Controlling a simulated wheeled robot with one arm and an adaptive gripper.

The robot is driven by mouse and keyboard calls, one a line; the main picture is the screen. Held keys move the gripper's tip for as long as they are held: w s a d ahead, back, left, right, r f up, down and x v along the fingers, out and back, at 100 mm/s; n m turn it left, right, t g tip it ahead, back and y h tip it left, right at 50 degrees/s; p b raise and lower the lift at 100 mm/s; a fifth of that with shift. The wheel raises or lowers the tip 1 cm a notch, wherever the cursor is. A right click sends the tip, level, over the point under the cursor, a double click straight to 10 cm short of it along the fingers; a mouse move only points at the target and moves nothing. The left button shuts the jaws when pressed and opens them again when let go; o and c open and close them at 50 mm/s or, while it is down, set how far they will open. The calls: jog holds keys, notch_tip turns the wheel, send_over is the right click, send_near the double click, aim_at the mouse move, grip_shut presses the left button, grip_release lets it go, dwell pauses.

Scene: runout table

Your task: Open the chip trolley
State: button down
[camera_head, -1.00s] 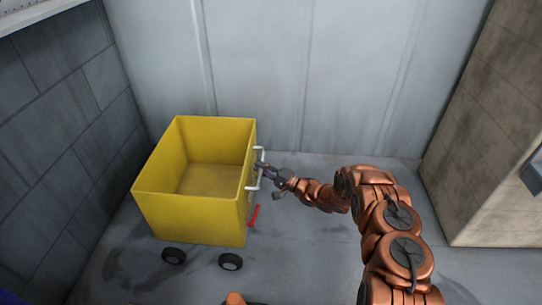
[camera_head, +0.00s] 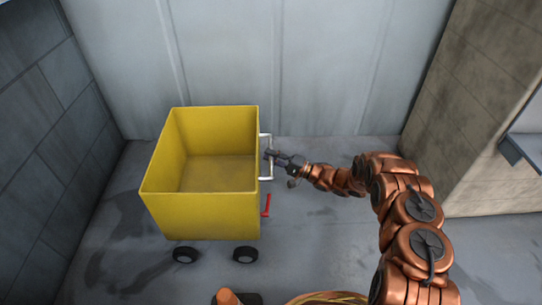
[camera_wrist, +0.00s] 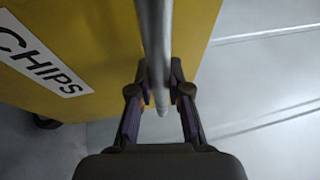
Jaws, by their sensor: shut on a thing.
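The chip trolley (camera_head: 200,217) is a yellow open-topped box on black wheels, and it looks empty inside. A pale handle (camera_head: 265,178) stands out from its right side. My gripper (camera_head: 270,156) reaches in from the right and is shut on this handle. In the wrist view the fingers of my gripper (camera_wrist: 160,92) sit on both sides of the grey handle bar (camera_wrist: 157,40), beside the yellow trolley wall (camera_wrist: 100,30) with a white "CHIPS" label (camera_wrist: 42,58). A red lever (camera_head: 266,205) is low on the trolley's right side.
A dark block wall (camera_head: 50,130) is on the left and a pale panel wall (camera_head: 270,60) behind. A tan block pillar (camera_head: 470,110) stands at right. Floor right of the trolley is clear.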

jog(key=c, duration=1.4)
grip_release()
jog(key=shift+w+d, duration=0.2)
jog(key=shift+c, duration=0.2)
jog(key=o, duration=0.3)
jog(key=shift+s+a, duration=0.15)
jog(key=shift+o, duration=0.2)
jog(key=v, duration=1.2)
